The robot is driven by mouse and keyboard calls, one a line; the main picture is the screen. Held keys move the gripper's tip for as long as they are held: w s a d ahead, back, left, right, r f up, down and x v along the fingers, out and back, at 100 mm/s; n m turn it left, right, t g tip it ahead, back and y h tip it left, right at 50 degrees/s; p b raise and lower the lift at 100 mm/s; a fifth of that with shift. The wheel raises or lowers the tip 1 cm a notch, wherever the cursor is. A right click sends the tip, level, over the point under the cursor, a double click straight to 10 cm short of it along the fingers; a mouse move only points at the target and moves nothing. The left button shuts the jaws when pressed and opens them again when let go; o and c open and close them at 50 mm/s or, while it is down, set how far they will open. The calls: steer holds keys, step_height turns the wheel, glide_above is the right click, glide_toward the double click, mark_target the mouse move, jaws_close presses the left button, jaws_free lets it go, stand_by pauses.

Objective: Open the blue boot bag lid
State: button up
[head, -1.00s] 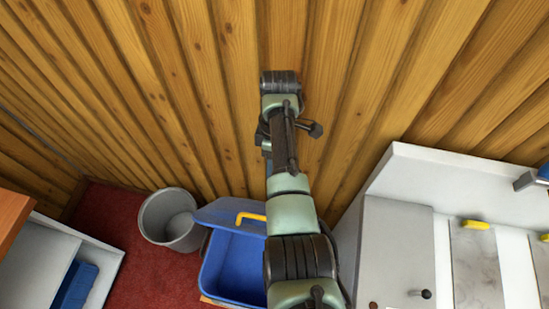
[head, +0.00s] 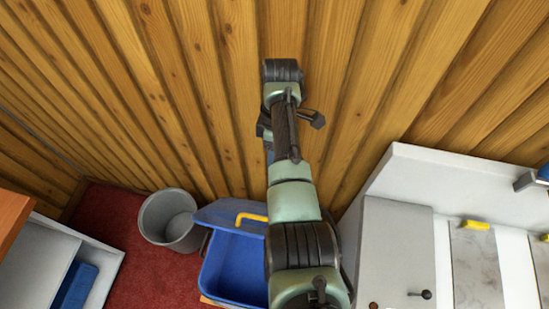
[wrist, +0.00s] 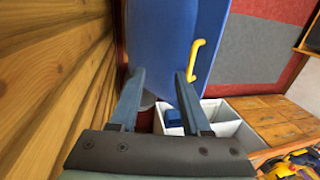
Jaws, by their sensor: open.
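The blue boot bag (head: 232,270) stands on the floor beside my arm, and its blue inside shows. Its blue lid (head: 222,212) is raised at the back, toward the wooden wall, with a yellow handle (head: 250,218) on it. In the wrist view the lid (wrist: 170,40) is a broad blue face beyond my fingers, with the yellow handle (wrist: 194,60) to the right. My gripper (wrist: 160,74) is open, with nothing between its fingers. Its tips overlap the lid in the picture; I cannot tell whether they touch it. My arm hides the bag's right side in the head view.
A grey bin (head: 170,220) stands just left of the bag on red carpet (head: 125,235). The plank wall (head: 180,90) is close behind. A white cabinet (head: 397,245) stands to the right. A white open box (head: 45,255) with a blue thing inside is at left.

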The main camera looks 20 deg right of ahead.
steer(key=p+v, duration=0.4)
steer(key=v, duration=0.9)
steer(key=shift+f, duration=0.1)
steer(key=shift+c, duration=0.2)
